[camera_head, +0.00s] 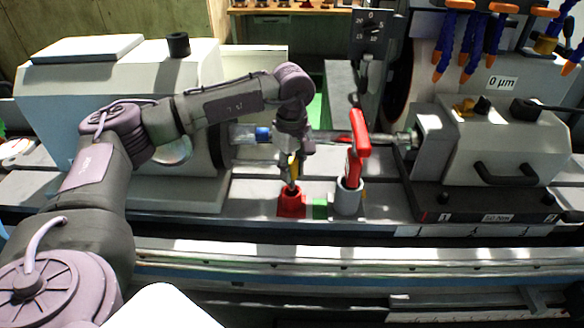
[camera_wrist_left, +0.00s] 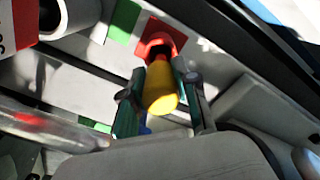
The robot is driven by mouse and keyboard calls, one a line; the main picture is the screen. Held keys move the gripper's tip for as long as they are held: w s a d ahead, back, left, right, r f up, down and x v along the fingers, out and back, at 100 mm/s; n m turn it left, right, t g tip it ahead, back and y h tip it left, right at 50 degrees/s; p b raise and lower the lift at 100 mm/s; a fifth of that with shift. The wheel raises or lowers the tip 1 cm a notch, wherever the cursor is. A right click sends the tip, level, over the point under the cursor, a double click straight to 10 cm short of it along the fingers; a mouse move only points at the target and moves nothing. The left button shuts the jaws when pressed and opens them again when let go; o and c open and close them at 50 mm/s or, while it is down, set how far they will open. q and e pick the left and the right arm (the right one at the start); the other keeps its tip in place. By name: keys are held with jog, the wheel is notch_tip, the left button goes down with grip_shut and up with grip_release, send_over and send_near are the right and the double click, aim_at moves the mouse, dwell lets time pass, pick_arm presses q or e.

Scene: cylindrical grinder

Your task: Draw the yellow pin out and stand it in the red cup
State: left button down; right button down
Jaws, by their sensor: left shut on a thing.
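The yellow pin (camera_head: 293,167) is between the fingers of my left gripper (camera_head: 290,183), which is shut on it. In the left wrist view the pin (camera_wrist_left: 161,88) shows its rounded yellow end towards the camera, between the two fingers (camera_wrist_left: 160,102). The red cup (camera_head: 291,204) stands on the machine bed right below the gripper. In the wrist view the pin's far end lines up with the dark opening of the red cup (camera_wrist_left: 167,32). I cannot tell whether its tip is inside the cup or just above it. My right gripper is not in view.
A grey cup (camera_head: 348,197) holding a red-handled thing (camera_head: 357,150) stands right of the red cup, with a green block (camera_head: 320,208) between them. A metal shaft (camera_head: 330,137) runs behind the gripper to the tailstock (camera_head: 490,140).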

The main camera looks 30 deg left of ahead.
aim_at(292, 190)
pick_arm(q)
jog(key=shift+f+b, duration=1.9)
jog(key=shift+f, duration=0.55)
jog(key=c, duration=0.8)
grip_release()
notch_tip(292, 190, up, 12)
